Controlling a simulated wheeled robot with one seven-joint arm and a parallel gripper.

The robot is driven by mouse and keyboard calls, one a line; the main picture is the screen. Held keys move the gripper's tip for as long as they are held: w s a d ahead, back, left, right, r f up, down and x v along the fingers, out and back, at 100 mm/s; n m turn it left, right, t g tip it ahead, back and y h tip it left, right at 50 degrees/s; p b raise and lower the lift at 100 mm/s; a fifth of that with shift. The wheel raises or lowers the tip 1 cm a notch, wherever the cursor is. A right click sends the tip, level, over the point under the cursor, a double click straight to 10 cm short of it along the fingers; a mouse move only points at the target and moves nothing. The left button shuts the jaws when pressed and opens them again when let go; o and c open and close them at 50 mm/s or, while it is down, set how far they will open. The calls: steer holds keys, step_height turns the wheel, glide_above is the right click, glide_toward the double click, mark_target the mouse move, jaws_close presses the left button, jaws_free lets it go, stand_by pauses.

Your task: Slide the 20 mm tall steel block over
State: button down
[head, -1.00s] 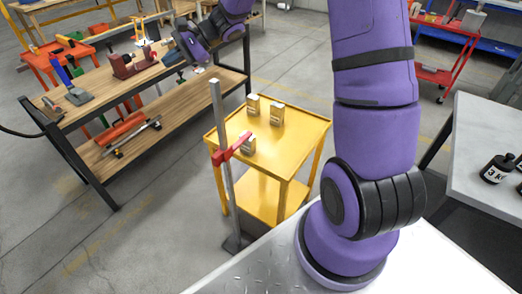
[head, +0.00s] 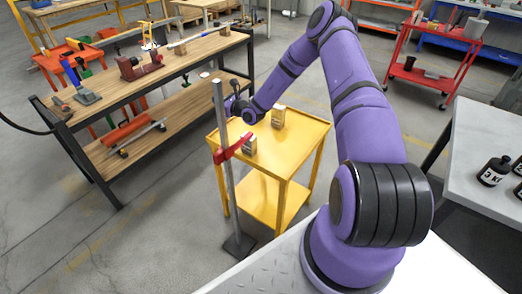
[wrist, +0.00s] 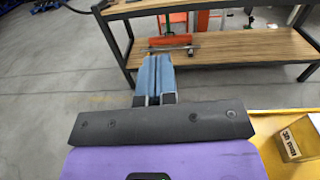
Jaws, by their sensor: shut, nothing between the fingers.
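Two small blocks with tan, labelled faces show on the yellow cart in the head view, a back block (head: 278,117) and a front block (head: 249,143) beside the red clamp. I cannot read their labels there, so I cannot tell which is the 20 mm one. In the wrist view one block (wrist: 298,140) at the lower right carries a label that looks like 30 mm. My gripper (wrist: 157,62) has blue fingers, shut and empty, by the cart's edge. In the head view my wrist hangs over the cart's back left corner and hides that area.
The yellow cart (head: 300,133) has an upright grey post (head: 222,130) with a red clamp arm (head: 233,148) at its left front. A wooden workbench (head: 170,62) with tools stands behind left. A grey table (head: 475,155) with black weights is at right.

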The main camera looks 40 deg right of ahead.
steer(key=d+f+m, duration=0.1)
steer(key=f, duration=0.1)
glide_above(255, 145)
steer(key=v, duration=0.4)
steer(key=shift+h, duration=0.4)
steer(key=f, duration=1.4)
steer(key=shift+w+a+f, duration=0.15)
steer(key=shift+a+f, duration=0.15)
steer(key=shift+f, duration=0.1)
steer(key=shift+w+a, duration=0.15)
steer(key=shift+w, duration=0.35)
steer(key=x, duration=1.1)
steer(key=shift+w+r, duration=0.15)
steer(key=shift+r, duration=0.05)
